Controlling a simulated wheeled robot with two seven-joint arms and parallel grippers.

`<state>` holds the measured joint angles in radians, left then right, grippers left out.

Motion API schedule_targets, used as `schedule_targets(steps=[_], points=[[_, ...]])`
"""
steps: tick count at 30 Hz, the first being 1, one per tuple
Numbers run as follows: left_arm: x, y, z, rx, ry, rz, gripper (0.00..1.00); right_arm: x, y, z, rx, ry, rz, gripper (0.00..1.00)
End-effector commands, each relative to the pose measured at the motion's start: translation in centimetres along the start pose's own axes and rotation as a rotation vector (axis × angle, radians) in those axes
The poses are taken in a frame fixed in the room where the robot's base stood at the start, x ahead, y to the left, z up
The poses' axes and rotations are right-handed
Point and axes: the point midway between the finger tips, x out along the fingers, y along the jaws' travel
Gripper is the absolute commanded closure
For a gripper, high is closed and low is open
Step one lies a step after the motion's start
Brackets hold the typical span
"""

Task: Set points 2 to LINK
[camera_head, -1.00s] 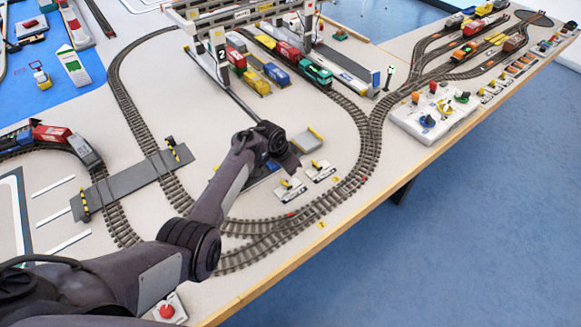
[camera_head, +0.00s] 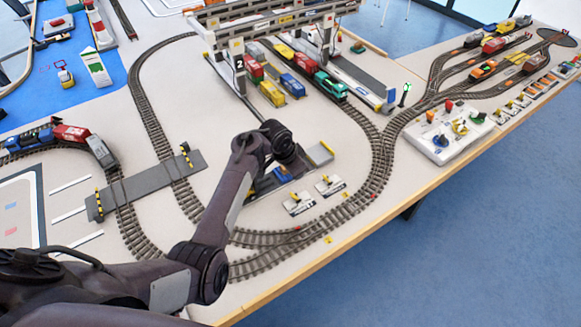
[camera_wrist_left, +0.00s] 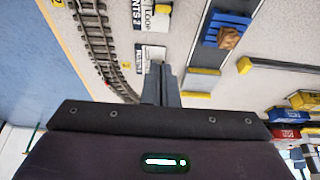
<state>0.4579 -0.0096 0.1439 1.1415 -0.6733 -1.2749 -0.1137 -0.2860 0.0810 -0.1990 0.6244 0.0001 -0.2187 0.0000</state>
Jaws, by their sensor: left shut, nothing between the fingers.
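Two small white points panels with yellow lever parts stand side by side inside the track curve. The left one, the points 2 panel (camera_head: 298,204), shows at the top of the left wrist view (camera_wrist_left: 151,14), where "NTS 2" and "LOOP" are readable. I cannot tell its lever's position. The other points panel (camera_head: 330,185) is partly covered by my fingers in the left wrist view (camera_wrist_left: 150,58). My left gripper (camera_wrist_left: 163,76) is shut and empty, over the bench beside the panels. In the head view my left gripper (camera_head: 288,152) hides its fingertips. My right gripper is not in view.
The curved track (camera_head: 375,170) runs around the panels. A dark loading bay with a blue pallet (camera_wrist_left: 228,28) lies beside them. The gantry crane (camera_head: 275,20) and container wagons (camera_head: 270,92) stand beyond. A white control box (camera_head: 440,135) is at the right, near the table edge.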

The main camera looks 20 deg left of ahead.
Motion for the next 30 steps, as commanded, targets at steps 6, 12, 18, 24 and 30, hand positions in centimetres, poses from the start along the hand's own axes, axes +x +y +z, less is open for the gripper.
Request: schedule_targets(steps=[6, 12, 18, 24, 30], points=[[-2.5, 0.1, 1.1, 0.001, 0.002, 0.000, 1.00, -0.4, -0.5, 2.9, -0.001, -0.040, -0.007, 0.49], [-3.1, 0.0, 1.6, 0.001, -0.001, -0.001, 1.00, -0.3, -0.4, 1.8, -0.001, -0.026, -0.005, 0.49], [-3.1, 0.0, 1.6, 0.001, -0.001, -0.001, 1.00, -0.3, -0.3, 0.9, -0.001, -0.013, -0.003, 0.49], [-3.1, 0.0, 1.6, 0.001, -0.001, -0.001, 1.00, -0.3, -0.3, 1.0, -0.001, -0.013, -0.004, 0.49], [-3.1, 0.0, 1.6, 0.001, -0.001, -0.001, 1.00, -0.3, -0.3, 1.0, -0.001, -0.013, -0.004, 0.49]])
